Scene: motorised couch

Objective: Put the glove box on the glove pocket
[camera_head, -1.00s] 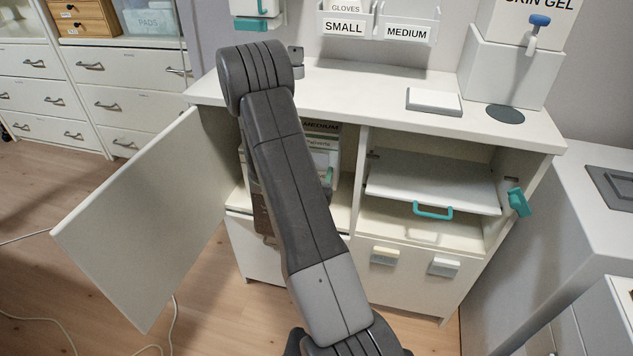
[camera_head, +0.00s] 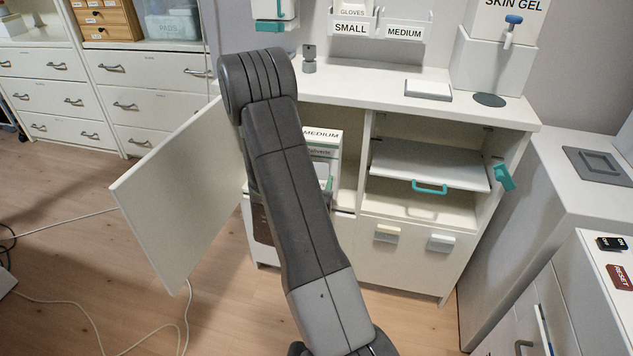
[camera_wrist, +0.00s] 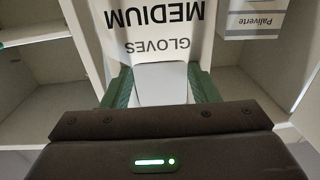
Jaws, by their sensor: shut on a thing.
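The glove box is white with black MEDIUM lettering. In the head view the glove box (camera_head: 322,134) shows beside my arm, in front of the open left cabinet bay. In the wrist view the glove box (camera_wrist: 160,20) fills the top middle, its lettering upside down. My gripper (camera_wrist: 161,86) is shut on it, with green fingers either side of a pale grey part. My arm hides most of the gripper in the head view. The wall rack above the counter has a pocket labelled MEDIUM (camera_head: 404,33), which looks empty, and one labelled SMALL (camera_head: 350,28), holding a gloves box.
The open cabinet door (camera_head: 180,190) stands out at left. A box marked Paliverte (camera_wrist: 255,18) is inside the cabinet. The counter (camera_head: 385,95) bears a white pad, a dark disc and the skin gel dispenser (camera_head: 490,65). Cables lie on the floor at left.

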